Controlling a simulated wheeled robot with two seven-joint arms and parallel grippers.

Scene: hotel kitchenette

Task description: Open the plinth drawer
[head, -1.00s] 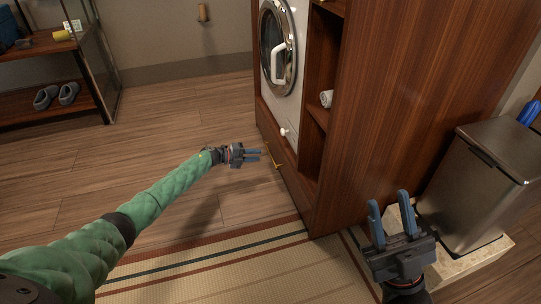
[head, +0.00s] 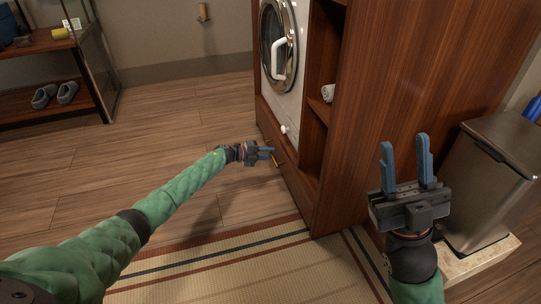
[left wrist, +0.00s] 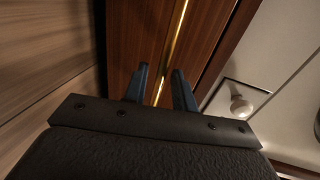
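The plinth drawer (head: 296,184) is the low brown wooden front at the foot of the cabinet, under the washing machine. It looks shut, flush with the cabinet. Its long brass handle (left wrist: 179,25) runs down the left wrist view and also shows in the head view (head: 279,163). My left gripper (head: 271,153) is at the handle. In the left wrist view its blue fingers (left wrist: 160,85) stand apart, one on each side of the bar; contact cannot be told. My right gripper (head: 406,155) is open and empty, raised in front of the cabinet's side.
The washing machine (head: 290,100) has a round door above the drawer; a white knob (left wrist: 241,107) sits beside it. A steel bin (head: 490,185) stands at the right. A striped mat (head: 215,275) lies in front. The wooden floor left of the cabinet is clear.

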